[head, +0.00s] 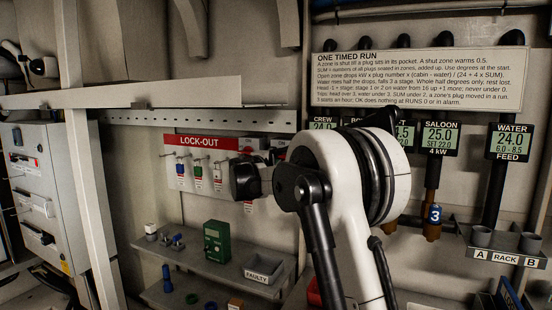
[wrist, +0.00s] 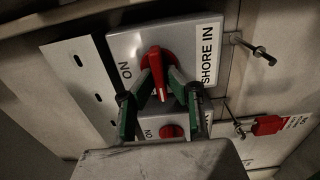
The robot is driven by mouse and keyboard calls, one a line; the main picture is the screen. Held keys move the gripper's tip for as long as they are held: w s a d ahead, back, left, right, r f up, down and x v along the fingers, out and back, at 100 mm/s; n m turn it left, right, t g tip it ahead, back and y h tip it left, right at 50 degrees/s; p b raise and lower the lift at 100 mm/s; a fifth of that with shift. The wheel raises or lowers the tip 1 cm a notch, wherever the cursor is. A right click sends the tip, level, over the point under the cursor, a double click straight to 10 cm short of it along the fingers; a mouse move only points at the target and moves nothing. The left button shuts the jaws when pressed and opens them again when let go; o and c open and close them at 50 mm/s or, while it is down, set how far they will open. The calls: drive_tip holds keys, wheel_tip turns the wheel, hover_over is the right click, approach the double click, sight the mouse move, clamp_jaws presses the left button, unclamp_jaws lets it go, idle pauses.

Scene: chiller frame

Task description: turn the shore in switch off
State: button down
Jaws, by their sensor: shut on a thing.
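The SHORE IN switch (wrist: 190,35) is a grey plate in the wrist view, with a white name label and an ON mark at its left. Its red handle (wrist: 156,62) lies roughly up and down in that picture, with a pale line near its lower end. That end does not point at ON. My gripper (wrist: 160,84) is shut on the red handle, one green-and-black finger on each side. Any OFF mark is hidden or unreadable. In the head view my arm stands in front, and I cannot make out the switch or the fingertips there.
A second red knob (wrist: 172,131) with its own ON mark sits just below, between my fingers. Metal pegs (wrist: 262,54) and a red lock-out piece (wrist: 267,125) stick out at the right. The head view shows the LOCK-OUT board (head: 203,142) and a shelf with a green meter (head: 217,241).

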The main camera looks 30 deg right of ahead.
idle(0.4)
drive_tip(key=c, duration=1.8)
unclamp_jaws()
drive_tip(key=v, duration=1.2)
drive_tip(key=s+a+f+m+g+y, duration=0.2)
drive_tip(key=s+f+y, duration=0.15)
drive_tip(key=s, duration=0.85)
drive_tip(key=s+a+f+m+g+y, duration=0.1)
drive_tip(key=s+f+m+y, duration=0.2)
drive_tip(key=s, duration=0.9)
drive_tip(key=s+a+f+m+y, duration=0.1)
drive_tip(key=s+a+f+y, duration=0.1)
drive_tip(key=s+a+f, duration=0.2)
drive_tip(key=s+a+f+m+y, duration=0.1)
drive_tip(key=s+a+f+y, duration=0.2)
drive_tip(key=s, duration=0.8)
drive_tip(key=s+a+f+g+y, duration=0.1)
drive_tip(key=s+a+f+y, duration=0.1)
drive_tip(key=s+a+f, duration=0.4)
drive_tip(key=shift+s+a+f+m+y, duration=0.1)
drive_tip(key=shift+s+f+m+y, duration=0.1)
drive_tip(key=shift+s+f, duration=0.45)
drive_tip(key=shift+s+a+f+m+y, duration=0.1)
drive_tip(key=shift+s+a+f+m, duration=0.1)
drive_tip(key=shift+s+f, duration=0.35)
